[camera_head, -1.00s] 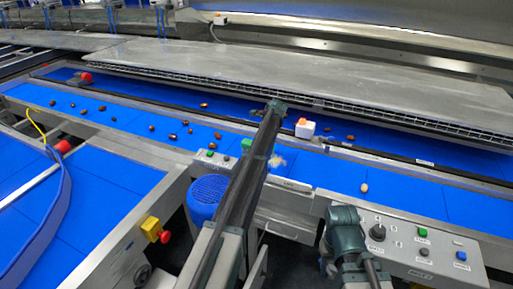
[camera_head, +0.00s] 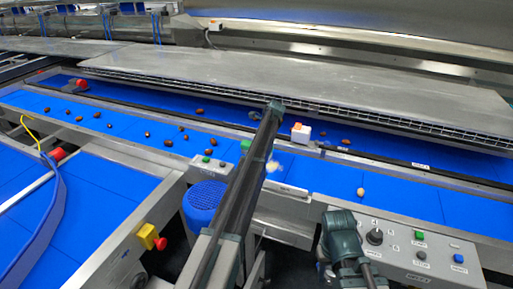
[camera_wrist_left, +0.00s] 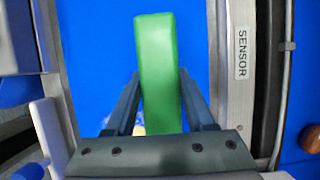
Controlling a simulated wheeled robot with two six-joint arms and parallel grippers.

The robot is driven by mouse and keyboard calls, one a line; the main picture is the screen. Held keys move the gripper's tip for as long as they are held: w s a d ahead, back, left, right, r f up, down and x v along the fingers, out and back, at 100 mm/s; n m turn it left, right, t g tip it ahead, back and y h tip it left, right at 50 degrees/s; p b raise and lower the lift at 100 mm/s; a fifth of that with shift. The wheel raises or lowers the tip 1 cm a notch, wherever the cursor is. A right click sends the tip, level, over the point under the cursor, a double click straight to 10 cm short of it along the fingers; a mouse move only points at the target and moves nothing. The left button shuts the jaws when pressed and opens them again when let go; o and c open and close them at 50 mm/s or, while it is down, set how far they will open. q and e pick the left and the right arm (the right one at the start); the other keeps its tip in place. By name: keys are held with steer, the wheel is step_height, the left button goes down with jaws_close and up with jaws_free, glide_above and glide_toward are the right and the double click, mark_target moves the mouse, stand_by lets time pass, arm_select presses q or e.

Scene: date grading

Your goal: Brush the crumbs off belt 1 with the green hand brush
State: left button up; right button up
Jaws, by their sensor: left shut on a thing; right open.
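The green hand brush (camera_wrist_left: 158,70) is held between the fingers of my left gripper (camera_wrist_left: 160,100), over blue belt. In the head view my left arm hides most of that gripper; a small green patch (camera_head: 245,146) beside the arm may be the brush or part of the panel. Pale crumbs (camera_head: 273,167) lie on the near blue belt (camera_head: 310,176), just right of my left arm. A pale yellow bit (camera_wrist_left: 138,129) shows beside the brush in the left wrist view. My right gripper (camera_head: 340,228) is open and empty near the control panel; its fingertips are hard to make out.
Several dark dates (camera_head: 147,134) lie on the belts, and a lighter one (camera_head: 361,192) right of the crumbs. A white sensor box (camera_head: 301,132) stands by the divider. A control panel (camera_head: 420,245) and a blue motor (camera_head: 203,201) sit on the near side. A metal cover (camera_head: 330,80) overhangs the far belt.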

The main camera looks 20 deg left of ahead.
arm_select(q)
steer(key=shift+s+a, duration=0.15)
steer(key=shift+s, duration=1.6)
steer(key=shift+s+f, duration=0.1)
steer(key=shift+s, duration=1.8)
steer(key=shift+s+a, duration=0.2)
steer(key=shift+s, duration=1.55)
steer(key=shift+w, duration=0.1)
step_height(320, 180, up, 6)
steer(key=p, duration=0.6)
steer(key=shift+r, duration=0.2)
